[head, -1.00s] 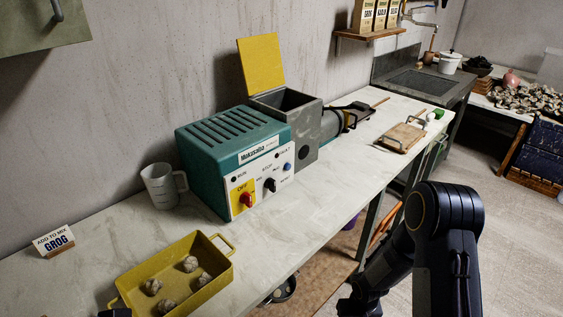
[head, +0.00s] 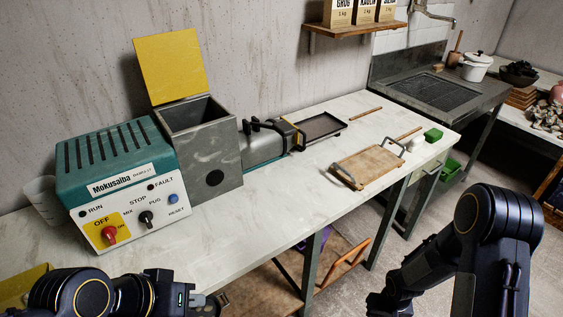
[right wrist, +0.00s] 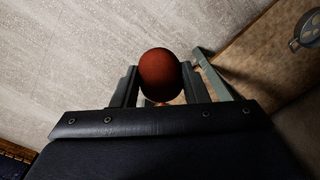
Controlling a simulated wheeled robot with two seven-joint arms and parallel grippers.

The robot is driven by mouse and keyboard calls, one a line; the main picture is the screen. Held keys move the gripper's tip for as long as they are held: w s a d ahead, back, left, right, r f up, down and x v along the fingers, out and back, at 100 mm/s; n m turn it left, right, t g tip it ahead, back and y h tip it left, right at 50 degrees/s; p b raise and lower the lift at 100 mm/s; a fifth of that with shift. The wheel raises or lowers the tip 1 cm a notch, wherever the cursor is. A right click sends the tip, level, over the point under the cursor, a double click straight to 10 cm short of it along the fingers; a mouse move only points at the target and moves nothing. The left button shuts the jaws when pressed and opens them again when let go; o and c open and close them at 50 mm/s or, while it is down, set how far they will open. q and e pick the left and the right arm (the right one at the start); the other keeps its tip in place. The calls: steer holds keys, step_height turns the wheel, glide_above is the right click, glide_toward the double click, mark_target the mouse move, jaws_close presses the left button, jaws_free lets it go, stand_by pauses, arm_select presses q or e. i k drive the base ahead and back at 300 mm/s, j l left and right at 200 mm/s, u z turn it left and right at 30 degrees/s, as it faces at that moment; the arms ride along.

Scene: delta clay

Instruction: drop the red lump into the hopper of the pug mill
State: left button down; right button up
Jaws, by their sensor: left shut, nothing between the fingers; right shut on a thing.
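The pug mill (head: 105,160) stands on the bench at left in the head view, with a teal control box. Its grey hopper (head: 216,160) is open at the top, with the yellow lid (head: 172,65) raised against the wall side. The lump is not visible in the head view. My left gripper (head: 203,303) is shut and empty at the bottom of the head view, in front of the mill.
A wooden board with handles (head: 367,165), a dark tray (head: 318,128) and a green block (head: 433,134) lie on the bench (head: 270,217). A sink (head: 435,91) stands beyond. A yellow tray (head: 20,288) shows at the lower left corner. The bench front is clear.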

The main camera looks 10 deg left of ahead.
mark_target(211, 151)
steer(key=i+l+u, duration=0.2)
steer(key=l, duration=0.3)
steer(key=i+l+u, duration=0.2)
steer(key=l, duration=0.3)
steer(key=l+u, duration=0.25)
steer(key=l, duration=0.25)
steer(key=i+l+u, duration=0.2)
steer(key=l, duration=0.35)
steer(key=k+u, duration=0.1)
steer(key=u, duration=1.9)
